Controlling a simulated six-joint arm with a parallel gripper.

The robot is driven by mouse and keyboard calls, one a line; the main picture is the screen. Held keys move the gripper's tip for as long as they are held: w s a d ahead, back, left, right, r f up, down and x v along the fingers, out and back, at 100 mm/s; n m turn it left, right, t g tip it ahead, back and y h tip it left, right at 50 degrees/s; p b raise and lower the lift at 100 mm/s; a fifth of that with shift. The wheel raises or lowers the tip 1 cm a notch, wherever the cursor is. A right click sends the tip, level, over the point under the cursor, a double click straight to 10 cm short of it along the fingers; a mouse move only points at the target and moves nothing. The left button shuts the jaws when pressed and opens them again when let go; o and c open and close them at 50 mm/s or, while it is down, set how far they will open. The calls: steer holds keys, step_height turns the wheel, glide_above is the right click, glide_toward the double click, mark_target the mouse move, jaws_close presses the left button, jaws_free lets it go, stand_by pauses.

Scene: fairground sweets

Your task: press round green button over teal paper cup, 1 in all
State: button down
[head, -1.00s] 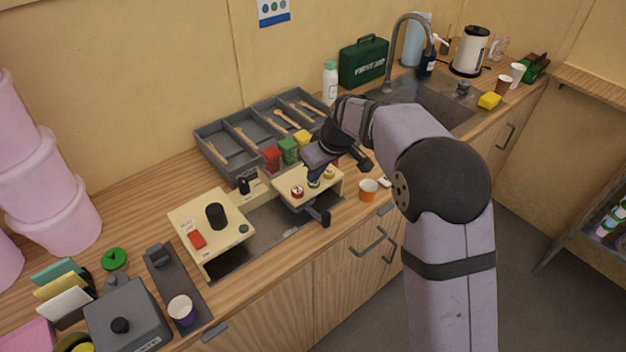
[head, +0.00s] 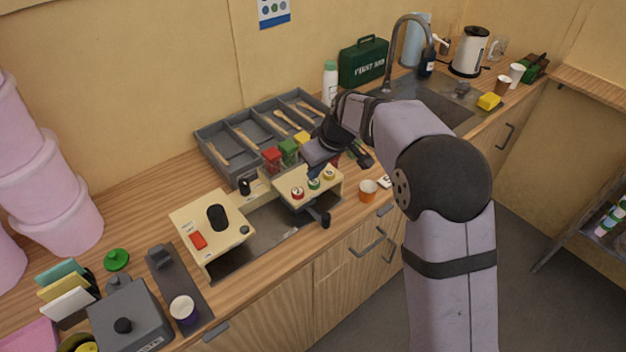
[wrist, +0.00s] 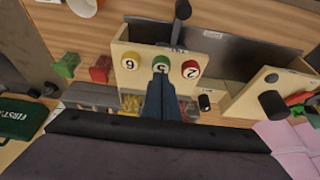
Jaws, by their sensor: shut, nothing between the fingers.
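The round green button (head: 314,183) is the middle one of three on the raised cream panel (head: 284,202), between a red and a yellow button. In the wrist view the green button (wrist: 161,64) bears a number 5. My gripper (head: 314,173) is shut and empty, with its tips just above the green button, seemingly apart from it. In the wrist view my shut fingertips (wrist: 161,76) partly overlap the button's near edge. I see no teal paper cup; the space beneath the panel is mostly hidden.
The red button (head: 297,193) and yellow button (head: 329,175) sit close on either side. A black lever (head: 321,217) juts from the panel's front. An orange cup (head: 368,190) stands to the right. Red and green boxes (head: 280,155) stand behind the panel.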

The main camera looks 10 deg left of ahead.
mark_target(315, 183)
steer(key=shift+r, duration=0.1)
steer(key=shift+r+p, duration=1.9)
steer(key=shift+r, duration=0.55)
